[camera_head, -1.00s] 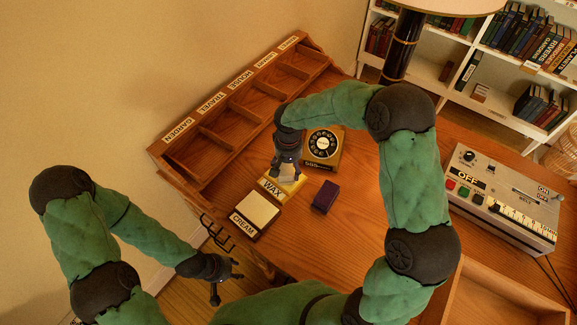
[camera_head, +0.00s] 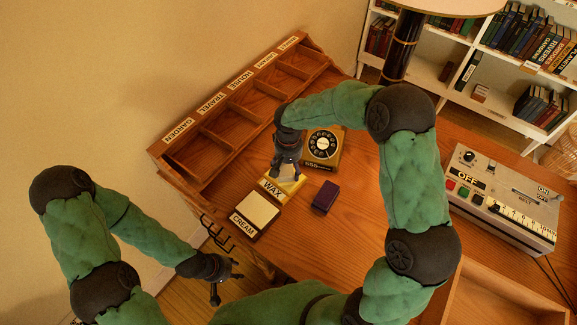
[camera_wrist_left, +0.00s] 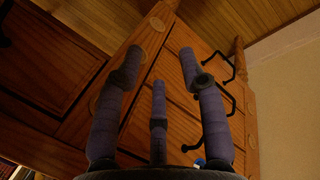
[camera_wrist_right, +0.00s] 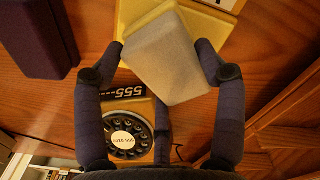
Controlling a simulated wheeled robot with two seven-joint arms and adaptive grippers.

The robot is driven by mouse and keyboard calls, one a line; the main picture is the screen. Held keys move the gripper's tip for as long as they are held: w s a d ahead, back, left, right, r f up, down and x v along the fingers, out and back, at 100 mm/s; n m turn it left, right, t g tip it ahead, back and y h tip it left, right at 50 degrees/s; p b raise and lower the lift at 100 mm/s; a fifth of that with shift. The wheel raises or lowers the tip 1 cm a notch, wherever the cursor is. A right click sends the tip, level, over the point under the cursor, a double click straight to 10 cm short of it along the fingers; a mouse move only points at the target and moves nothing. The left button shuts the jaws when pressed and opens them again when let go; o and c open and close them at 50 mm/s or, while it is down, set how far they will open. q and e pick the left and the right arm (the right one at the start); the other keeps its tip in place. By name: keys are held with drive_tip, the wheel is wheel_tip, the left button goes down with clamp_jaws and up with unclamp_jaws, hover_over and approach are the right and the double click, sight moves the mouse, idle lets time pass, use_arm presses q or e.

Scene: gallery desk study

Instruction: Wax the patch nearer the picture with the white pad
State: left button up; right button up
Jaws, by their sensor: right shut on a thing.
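My right gripper (camera_head: 287,170) points down over the yellow WAX tray (camera_head: 271,192). In the right wrist view it is shut on the white pad (camera_wrist_right: 165,62), a pale block held tilted between the fingers. The yellow tray (camera_wrist_right: 148,22) shows behind the pad; I cannot tell whether they touch. In the head view the gripper mostly hides the pad. My left gripper (camera_head: 226,285) is low at the left, beyond the desk edge, open and empty. Its spread fingers (camera_wrist_left: 160,85) show in the left wrist view. I cannot make out the picture or the patches.
The CREAM tray (camera_head: 256,212) stands beside the WAX tray. A purple block (camera_head: 324,196) and a rotary telephone (camera_head: 322,146) stand close to the right gripper. A labelled wooden sorter (camera_head: 220,128) lines the wall side. A grey switch box (camera_head: 505,200) stands right; bare desk lies between.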

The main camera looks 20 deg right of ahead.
sight(289, 167)
drive_tip(key=shift+r+p, duration=2.1)
drive_tip(key=shift+r, duration=1.35)
drive_tip(key=shift+f, duration=0.1)
drive_tip(key=s+d+f+n, duration=0.2)
drive_tip(key=s, duration=0.3)
drive_tip(key=shift+s+d, duration=0.25)
